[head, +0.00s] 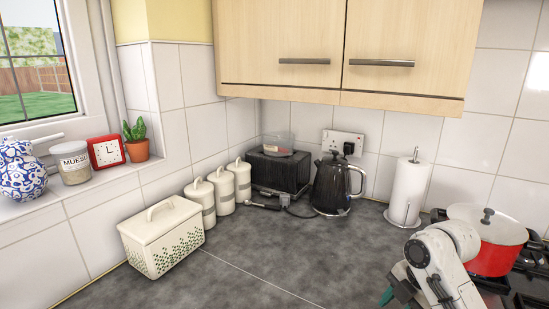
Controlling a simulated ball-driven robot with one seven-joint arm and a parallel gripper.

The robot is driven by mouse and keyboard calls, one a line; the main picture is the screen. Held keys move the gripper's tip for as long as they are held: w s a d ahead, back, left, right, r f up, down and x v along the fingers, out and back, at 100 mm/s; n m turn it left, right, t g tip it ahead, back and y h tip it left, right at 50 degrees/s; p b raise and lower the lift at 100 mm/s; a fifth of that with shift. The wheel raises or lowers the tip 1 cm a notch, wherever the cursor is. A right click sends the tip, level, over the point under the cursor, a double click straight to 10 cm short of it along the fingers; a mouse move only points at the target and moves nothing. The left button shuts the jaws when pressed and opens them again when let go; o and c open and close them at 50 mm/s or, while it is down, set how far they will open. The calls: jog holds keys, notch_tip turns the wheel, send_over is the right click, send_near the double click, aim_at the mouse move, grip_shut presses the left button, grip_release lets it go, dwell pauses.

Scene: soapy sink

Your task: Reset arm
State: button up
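A white part of my arm (440,262) shows at the lower right, bent in front of the hob and beside a red pot. Its end runs out of the bottom of the picture. I see no gripper fingertips, so whether my gripper is open, shut or holding something is hidden.
A red pot with a white lid (485,237) stands on the hob (526,283) close to my arm. A paper towel roll (407,191), black kettle (337,185), black toaster (279,172), several white canisters (223,190) and a bread bin (163,240) line the back. The middle worktop (275,255) is clear.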

jog(key=s+a+f+m, duration=0.9)
jog(key=s+f+m, duration=0.4)
jog(key=s, duration=0.2)
jog(key=s+d+f+m+h, duration=0.1)
jog(key=s+d+m, duration=0.2)
jog(key=s, duration=0.7)
jog(key=s+d+f+m+h, duration=0.1)
jog(key=s+d+f+m, duration=0.1)
jog(key=s+d+m, duration=0.2)
jog(key=s+m, duration=0.3)
jog(key=s, duration=0.3)
jog(key=shift+s+d+f+g+h, duration=0.2)
jog(key=shift+g+h, duration=0.2)
